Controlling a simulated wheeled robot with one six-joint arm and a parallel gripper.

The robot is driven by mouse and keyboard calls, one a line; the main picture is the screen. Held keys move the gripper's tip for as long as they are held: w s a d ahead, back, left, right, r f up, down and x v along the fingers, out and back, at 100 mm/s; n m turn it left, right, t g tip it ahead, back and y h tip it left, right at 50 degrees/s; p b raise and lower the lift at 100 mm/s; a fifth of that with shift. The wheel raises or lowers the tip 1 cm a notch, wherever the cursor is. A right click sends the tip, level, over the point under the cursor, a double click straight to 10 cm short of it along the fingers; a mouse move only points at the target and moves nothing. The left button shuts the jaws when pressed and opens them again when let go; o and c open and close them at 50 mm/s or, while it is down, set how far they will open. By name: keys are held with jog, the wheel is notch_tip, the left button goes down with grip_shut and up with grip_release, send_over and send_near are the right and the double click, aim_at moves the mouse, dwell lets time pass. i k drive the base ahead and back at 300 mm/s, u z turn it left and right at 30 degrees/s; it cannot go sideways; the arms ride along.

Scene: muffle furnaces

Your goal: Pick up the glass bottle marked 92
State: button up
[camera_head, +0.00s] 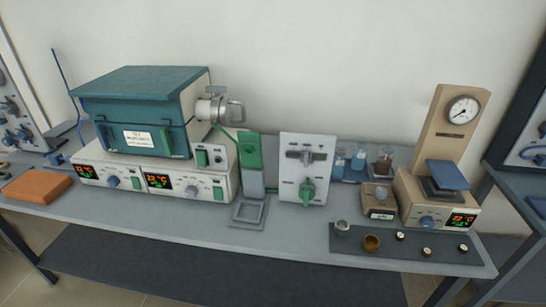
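Several small glass vessels stand at the back right of the bench. Two hold blue liquid, a left one (339,163) and a right one (358,159). A third vessel (383,163) has dark brown contents. In front of them is a brownish square container (377,195) with a white label (381,215) whose dark marking is too small to read surely. I cannot make out the number 92 on any vessel. My gripper is not in view.
A teal furnace (150,110) sits on a control unit (150,178) at left. A grey panel (306,170) stands left of the vessels, and a beige dial instrument (445,150) right. A dark mat (440,262) holds small crucibles (372,243) in front. An orange block (38,186) lies far left.

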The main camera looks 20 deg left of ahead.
aim_at(359, 155)
jog(key=u, duration=0.45)
jog(key=i, duration=1)
